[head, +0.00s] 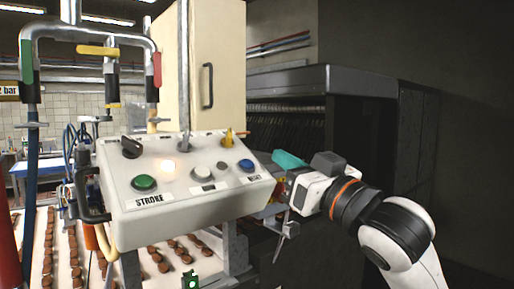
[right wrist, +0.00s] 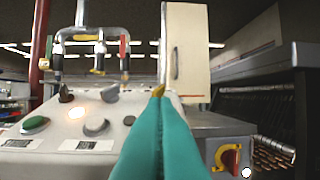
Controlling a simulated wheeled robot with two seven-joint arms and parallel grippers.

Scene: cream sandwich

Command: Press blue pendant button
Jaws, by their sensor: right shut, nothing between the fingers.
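The blue button (head: 247,165) is a round button above the RESET label, near the right end of the pale pendant control box (head: 150,215). The box also shows in the right wrist view (right wrist: 75,165). My right gripper (head: 280,157) has teal fingers, is shut and empty, and points left just off the box's right end, close to the blue button. In the right wrist view the shut fingers (right wrist: 160,97) reach toward the panel and cover the spot where the blue button sits, so it is hidden there. Contact cannot be told. My left gripper is not in view.
The box also carries a green button (head: 144,182), a lit lamp (head: 168,166), a black selector (head: 131,146) and a yellow knob (head: 228,138). Conveyor rows of brown pieces (head: 155,262) lie below. A dark machine (head: 330,85) stands behind my right arm.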

